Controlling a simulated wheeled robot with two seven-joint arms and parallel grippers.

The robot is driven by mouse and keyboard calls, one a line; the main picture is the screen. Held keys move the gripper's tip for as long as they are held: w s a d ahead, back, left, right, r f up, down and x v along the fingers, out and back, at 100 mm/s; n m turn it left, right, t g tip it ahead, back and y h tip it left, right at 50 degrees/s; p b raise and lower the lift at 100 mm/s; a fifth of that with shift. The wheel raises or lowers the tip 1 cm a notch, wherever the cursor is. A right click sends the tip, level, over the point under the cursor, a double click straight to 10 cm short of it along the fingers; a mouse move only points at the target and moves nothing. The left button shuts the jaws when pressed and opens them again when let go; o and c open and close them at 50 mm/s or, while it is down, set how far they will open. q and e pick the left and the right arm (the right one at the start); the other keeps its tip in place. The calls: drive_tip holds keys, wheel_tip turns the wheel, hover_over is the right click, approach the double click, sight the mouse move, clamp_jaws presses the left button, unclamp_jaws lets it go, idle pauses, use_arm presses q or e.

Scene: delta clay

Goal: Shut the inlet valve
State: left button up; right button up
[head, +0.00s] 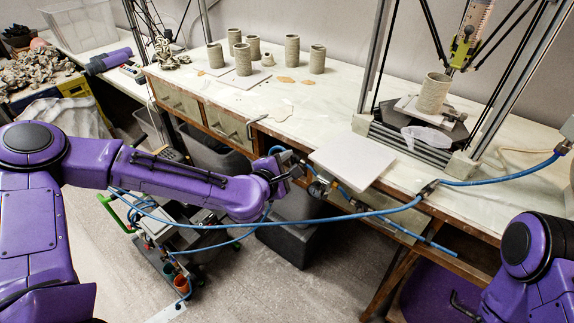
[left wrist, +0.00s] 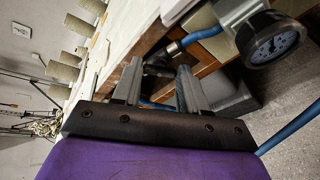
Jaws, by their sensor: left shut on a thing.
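The handle's exact angle is hard to make out. A round pressure gauge (left wrist: 272,46) and a blue hose end (left wrist: 202,36) are close to the right of the fingers. My right gripper is not in view.
A pale square board (head: 352,160) overhangs the workbench (head: 330,112) just right of my left gripper. A blue hose (head: 345,216) runs across in front of the bench. Clay cylinders (head: 292,54) stand at the back. A delta printer holds another cylinder (head: 433,93). A dark bin (head: 290,235) stands below.

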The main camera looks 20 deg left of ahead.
use_arm(q)
drive_tip(key=m, duration=0.4)
drive_tip(key=shift+d+f+t+b, duration=0.1)
drive_tip(key=shift+f+t+b, duration=0.05)
drive_tip(key=shift+t+b, duration=0.15)
drive_tip(key=shift+s+f+m+b, duration=0.1)
drive_tip(key=shift+m+b, duration=0.2)
drive_tip(key=shift+m, duration=1.8)
drive_tip(key=o, duration=1.1)
drive_tip(key=shift+c, duration=0.2)
